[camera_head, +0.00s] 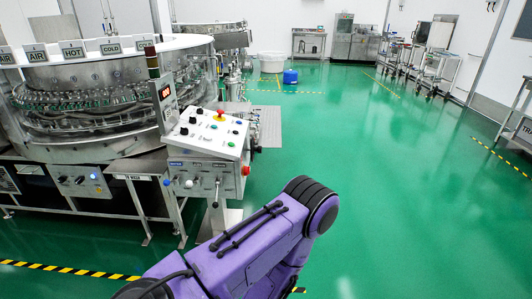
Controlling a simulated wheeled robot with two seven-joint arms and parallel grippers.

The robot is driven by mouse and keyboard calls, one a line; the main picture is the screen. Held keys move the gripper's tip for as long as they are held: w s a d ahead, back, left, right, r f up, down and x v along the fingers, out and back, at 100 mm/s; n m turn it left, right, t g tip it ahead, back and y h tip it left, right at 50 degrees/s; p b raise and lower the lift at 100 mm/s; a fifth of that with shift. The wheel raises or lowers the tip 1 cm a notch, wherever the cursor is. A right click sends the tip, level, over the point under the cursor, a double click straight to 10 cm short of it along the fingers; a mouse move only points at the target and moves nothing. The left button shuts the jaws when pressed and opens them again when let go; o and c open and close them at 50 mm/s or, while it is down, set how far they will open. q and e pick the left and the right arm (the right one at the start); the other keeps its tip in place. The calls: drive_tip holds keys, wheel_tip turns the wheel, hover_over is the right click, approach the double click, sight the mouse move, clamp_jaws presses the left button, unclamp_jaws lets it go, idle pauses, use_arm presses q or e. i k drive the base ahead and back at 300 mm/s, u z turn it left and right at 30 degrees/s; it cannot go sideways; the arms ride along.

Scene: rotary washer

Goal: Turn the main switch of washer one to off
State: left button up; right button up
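The washer (90,95) is a large round steel machine on the left, with several bottles in its ring. Its sloped control panel (205,138) carries several knobs and buttons, with a red and yellow mushroom-like knob (219,115) at the top. Below it is a steel box (205,176) with a lever and knobs. A small red part (245,170) sits on the box's right end. Which of these is the main switch, and its position, is too small to tell. A purple arm of mine reaches up from the bottom, in front of the panel. Neither gripper is in view.
A red-digit display (165,92) stands behind the panel. Yellow-black floor tape (70,270) runs at lower left. The green floor (400,200) to the right is wide and clear. Carts (425,65) stand along the right wall.

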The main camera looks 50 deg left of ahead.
sight(247, 168)
drive_tip(key=z, duration=0.1)
drive_tip(key=i, duration=2.35)
drive_tip(key=u, duration=1.65)
drive_tip(key=i, duration=0.75)
drive_tip(key=u, duration=0.8)
